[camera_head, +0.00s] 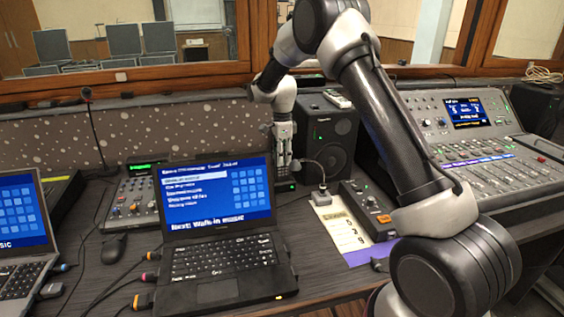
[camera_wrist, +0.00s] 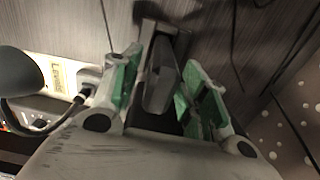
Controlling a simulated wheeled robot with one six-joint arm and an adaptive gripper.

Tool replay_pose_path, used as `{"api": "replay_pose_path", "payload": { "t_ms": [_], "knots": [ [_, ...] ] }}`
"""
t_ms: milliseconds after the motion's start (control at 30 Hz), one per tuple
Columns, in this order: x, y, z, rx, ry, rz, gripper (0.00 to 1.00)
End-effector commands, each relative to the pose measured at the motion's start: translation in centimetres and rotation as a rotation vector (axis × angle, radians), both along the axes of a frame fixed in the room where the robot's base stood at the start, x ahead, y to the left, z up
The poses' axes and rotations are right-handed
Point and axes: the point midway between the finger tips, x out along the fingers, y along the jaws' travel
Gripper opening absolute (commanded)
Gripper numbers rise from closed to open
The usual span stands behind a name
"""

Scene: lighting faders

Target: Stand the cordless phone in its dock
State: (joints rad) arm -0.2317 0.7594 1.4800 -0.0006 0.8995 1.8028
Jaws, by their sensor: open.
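My gripper (camera_head: 284,163) points down behind the right edge of the laptop screen. In the wrist view its green-padded fingers (camera_wrist: 163,72) are open, one on each side of a dark grey upright slab, which looks like the cordless phone (camera_wrist: 158,88). Narrow gaps seem to show between the pads and the slab. A dark frame around its far end looks like the dock (camera_wrist: 176,28). In the head view a low black base with a small green light, likely the dock (camera_head: 285,187), sits under my gripper. The phone is mostly hidden there, and how it is seated cannot be told.
The open laptop (camera_head: 218,225) stands in front of my gripper. A black speaker (camera_head: 328,138) is close on the right. A cabled plug (camera_head: 321,196), a label sheet (camera_head: 345,235) and a small control box (camera_head: 367,210) lie to the right. A mixer (camera_head: 130,200) stands left.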

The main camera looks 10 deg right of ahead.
Motion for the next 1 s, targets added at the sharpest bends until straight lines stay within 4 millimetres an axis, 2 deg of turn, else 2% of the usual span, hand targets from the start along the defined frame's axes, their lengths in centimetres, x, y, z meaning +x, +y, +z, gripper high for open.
{"api": "replay_pose_path", "payload": {
  "t_ms": [200, 333, 500, 767, 867, 967, 1000],
  "knots": [
    [0.1, 0.0, 5.2, 0.001, -0.004, 0.0, 0.43],
    [0.0, 0.0, 7.6, 0.001, -0.003, 0.0, 0.43],
    [0.0, 0.0, 9.4, 0.0, 0.0, 0.0, 0.43],
    [-0.5, -0.4, 10.7, 0.001, -0.007, 0.022, 0.43],
    [-2.1, -1.6, 13.2, 0.005, -0.028, 0.095, 0.43],
    [-5.3, -3.4, 17.0, 0.004, -0.062, 0.226, 0.43],
    [-6.9, -4.3, 18.6, 0.002, -0.078, 0.288, 0.43]
  ]
}}
